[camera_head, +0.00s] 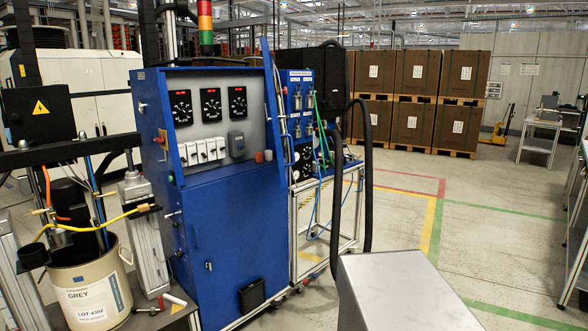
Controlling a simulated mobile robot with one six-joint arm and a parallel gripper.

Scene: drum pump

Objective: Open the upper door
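The blue cabinet (225,230) stands left of the middle in the head view. Its upper compartment shows a grey panel (215,110) with three black dials, a row of white switches and a few knobs. A narrow blue panel (271,95) stands nearly edge-on at the right side of this compartment and rises above the cabinet top. It looks like the upper door swung open, leaving the grey panel uncovered. The lower blue door (228,245) looks shut. My gripper is not in view.
A drum (92,290) with pump parts, hoses and a grey post (145,240) stand left of the cabinet. A frame (325,225) with tubes stands at its right. A grey metal block (400,290) fills the near foreground. Open floor (455,245) lies to the right.

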